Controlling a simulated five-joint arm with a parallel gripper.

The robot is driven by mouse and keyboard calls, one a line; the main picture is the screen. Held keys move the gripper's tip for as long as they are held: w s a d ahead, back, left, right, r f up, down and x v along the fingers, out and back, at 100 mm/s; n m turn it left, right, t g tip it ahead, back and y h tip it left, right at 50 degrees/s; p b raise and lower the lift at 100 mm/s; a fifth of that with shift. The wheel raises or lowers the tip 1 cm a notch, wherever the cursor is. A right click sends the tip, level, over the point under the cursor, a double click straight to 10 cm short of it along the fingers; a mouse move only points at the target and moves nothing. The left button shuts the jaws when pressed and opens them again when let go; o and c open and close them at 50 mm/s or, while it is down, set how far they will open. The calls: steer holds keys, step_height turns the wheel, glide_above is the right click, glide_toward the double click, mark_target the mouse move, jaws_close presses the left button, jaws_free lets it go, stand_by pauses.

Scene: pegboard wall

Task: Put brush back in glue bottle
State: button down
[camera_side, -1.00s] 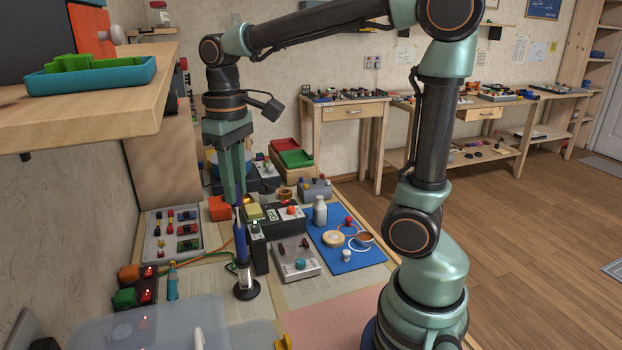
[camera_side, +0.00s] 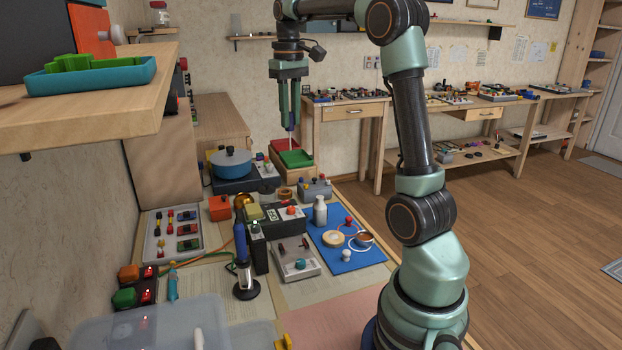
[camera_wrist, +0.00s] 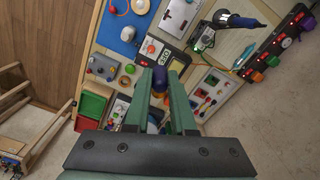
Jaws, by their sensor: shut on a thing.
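My gripper (camera_side: 290,122) is raised in front of the back wall, above the red and green trays. The brush's cap also shows in the wrist view (camera_wrist: 160,78), between the two fingers. An amber, rounded jar (camera_side: 243,200) stands on the bench behind the soldering iron and looks like the glue bottle; its opening is too small to make out. The gripper is well above and to the right of it.
A soldering iron (camera_side: 241,240) stands upright in front of the jar. Air around the gripper is clear.

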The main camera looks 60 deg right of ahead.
steer(key=s+d+m, duration=0.2)
steer(key=s+d, duration=0.2)
steer(key=d, duration=0.6)
glide_above(320, 210)
steer(key=d, duration=0.2)
step_height(320, 210, down, 11)
steer(key=shift+w+f, duration=0.2)
steer(key=shift+f, duration=0.85)
steer(key=shift+w+f, duration=0.2)
steer(key=shift+f, duration=0.85)
steer(key=shift+f, duration=0.6)
steer(key=shift+f, duration=1.35)
steer(key=shift+f, duration=0.6)
steer(key=shift+f, duration=0.4)
